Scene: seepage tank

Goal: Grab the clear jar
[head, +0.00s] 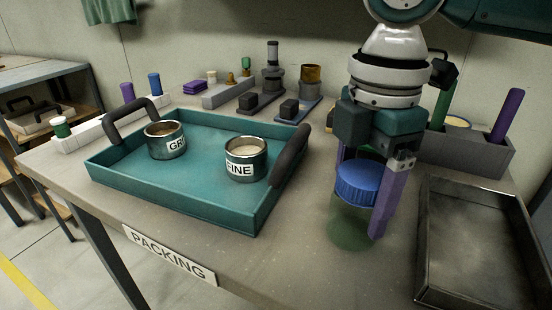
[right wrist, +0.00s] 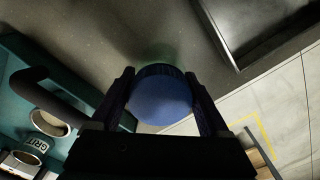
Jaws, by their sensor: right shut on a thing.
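The clear jar (head: 350,230) has a see-through greenish body and a ribbed blue lid (head: 361,182). It is upright on or just above the table, right of the teal tray; I cannot tell whether its base touches. My right gripper (head: 366,200) points down over it with purple fingers on either side, shut on the jar. The near finger covers part of its right side, and the other finger is mostly hidden behind the lid. In the right wrist view the blue lid (right wrist: 162,98) sits between the two dark fingers. My left gripper is not in view.
The teal tray (head: 118,181) with dark handles holds two labelled tins, one reading FINE (head: 246,160). A metal tray (head: 428,245) lies right of the jar. A grey rack (head: 470,150) stands behind it. The table's front edge carries a PACKING sign (head: 168,255).

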